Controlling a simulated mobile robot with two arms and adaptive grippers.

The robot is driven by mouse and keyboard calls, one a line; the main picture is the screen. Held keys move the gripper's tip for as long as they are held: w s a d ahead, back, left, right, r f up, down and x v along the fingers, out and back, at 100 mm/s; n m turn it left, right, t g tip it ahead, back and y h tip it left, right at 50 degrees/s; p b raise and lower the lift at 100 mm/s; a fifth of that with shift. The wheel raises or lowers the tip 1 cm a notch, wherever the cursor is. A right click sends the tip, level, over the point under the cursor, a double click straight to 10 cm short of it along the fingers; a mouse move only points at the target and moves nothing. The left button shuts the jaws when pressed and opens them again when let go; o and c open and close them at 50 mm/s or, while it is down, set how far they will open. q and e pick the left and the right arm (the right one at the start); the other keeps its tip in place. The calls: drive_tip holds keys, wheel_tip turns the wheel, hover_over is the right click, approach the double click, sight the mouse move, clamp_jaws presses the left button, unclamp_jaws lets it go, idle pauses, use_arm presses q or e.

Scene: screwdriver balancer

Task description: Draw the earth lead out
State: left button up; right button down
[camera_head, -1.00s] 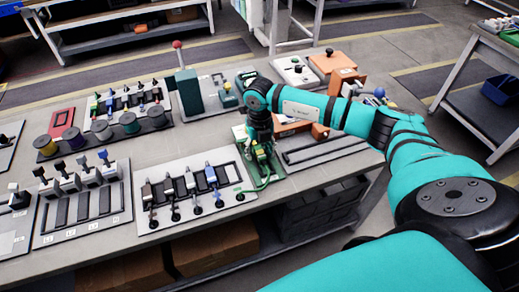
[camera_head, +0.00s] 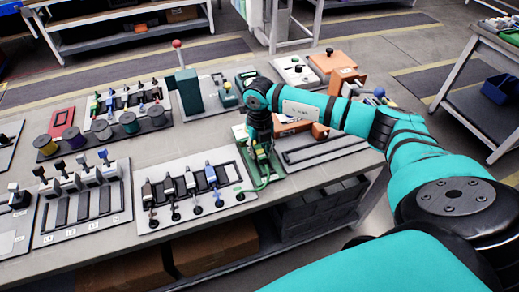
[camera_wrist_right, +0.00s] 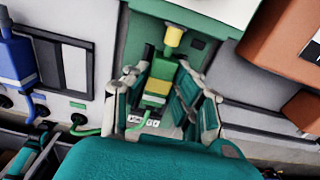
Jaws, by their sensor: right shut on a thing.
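The earth lead has a green and yellow plug (camera_wrist_right: 157,86) and a thin green cable (camera_wrist_right: 90,131). In the head view the cable (camera_head: 262,184) curves left to a black fitting on the white panel. My right gripper (camera_head: 261,154) points down over the green unit (camera_head: 241,133) at the panel's right end. In the right wrist view its fingers (camera_wrist_right: 164,100) are closed about the plug. A yellow post (camera_wrist_right: 173,37) stands just beyond the plug on the green unit. I cannot tell whether plug and post touch. My left gripper is not in view.
Blue (camera_head: 211,175) and black-grey connectors with leads stand left of my gripper on the white panel (camera_head: 150,222). An orange box (camera_head: 293,127) and grey rails (camera_head: 330,150) lie close on the right. A dark green press-like device (camera_head: 188,92) stands behind.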

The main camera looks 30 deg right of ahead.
drive_tip(key=shift+s, duration=0.2)
drive_tip(key=shift+s+a+p, duration=0.25)
drive_tip(key=shift+s+p, duration=0.45)
drive_tip(key=shift+s, duration=0.35)
drive_tip(key=c, duration=1)
unclamp_jaws()
drive_tip(key=shift+c, duration=0.2)
wheel_tip(320, 180, up, 12)
